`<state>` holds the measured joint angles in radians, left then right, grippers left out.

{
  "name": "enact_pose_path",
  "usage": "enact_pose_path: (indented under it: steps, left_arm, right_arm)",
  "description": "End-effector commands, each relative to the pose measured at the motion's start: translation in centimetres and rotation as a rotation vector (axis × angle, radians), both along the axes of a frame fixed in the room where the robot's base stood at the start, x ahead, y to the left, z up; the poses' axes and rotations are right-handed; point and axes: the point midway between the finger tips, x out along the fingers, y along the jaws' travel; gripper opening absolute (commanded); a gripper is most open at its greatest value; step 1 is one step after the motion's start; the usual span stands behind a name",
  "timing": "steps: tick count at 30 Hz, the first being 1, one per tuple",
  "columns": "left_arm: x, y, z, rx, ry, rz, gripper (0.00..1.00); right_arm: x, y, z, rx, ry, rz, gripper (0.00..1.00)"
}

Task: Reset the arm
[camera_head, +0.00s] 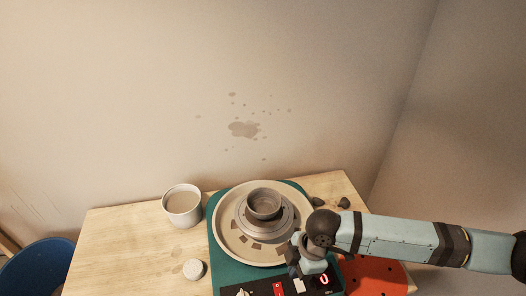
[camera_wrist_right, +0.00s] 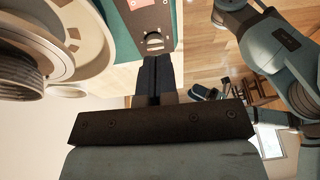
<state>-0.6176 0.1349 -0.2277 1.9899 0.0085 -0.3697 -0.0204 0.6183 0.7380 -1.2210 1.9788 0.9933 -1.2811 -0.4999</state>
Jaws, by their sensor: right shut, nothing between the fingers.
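My right arm (camera_head: 400,240) reaches in from the right over the front right of the pottery wheel. My right gripper (camera_head: 294,268) is at the front edge of the wheel's tray, by the control panel, and partly hidden behind the wrist. In the right wrist view the right gripper (camera_wrist_right: 154,72) is shut, its two dark fingers together with nothing between them. The fingertips appear close to the wheel's green housing (camera_wrist_right: 122,35). My left gripper is in neither view.
A small clay bowl (camera_head: 264,204) sits on the wheel, inside the round tray (camera_head: 228,238). A white cup (camera_head: 182,206) and a pale round piece (camera_head: 194,269) are on the wooden table (camera_head: 130,240). A red-orange perforated board (camera_head: 378,274) lies right. A blue bin (camera_head: 38,270) stands lower left.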

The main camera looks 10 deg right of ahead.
Motion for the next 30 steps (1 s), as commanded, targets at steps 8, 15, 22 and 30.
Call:
enact_pose_path:
  steps: [8, 15, 22, 30]
  left_arm:
    - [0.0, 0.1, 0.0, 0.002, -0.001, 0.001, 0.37]
    - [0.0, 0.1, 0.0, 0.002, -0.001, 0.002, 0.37]
    - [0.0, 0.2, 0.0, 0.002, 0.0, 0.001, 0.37]
    - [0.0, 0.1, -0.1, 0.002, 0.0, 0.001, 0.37]
  right_arm:
    - [-0.6, 3.5, -0.8, 0.125, -0.04, -0.082, 0.0]
    - [-0.8, 9.0, -1.4, 0.422, -0.142, -0.385, 0.0]
    - [-1.1, 8.0, -2.9, 0.613, -0.239, -0.756, 0.0]
    - [-5.1, 0.4, -7.3, 0.645, -0.379, -1.152, 0.0]
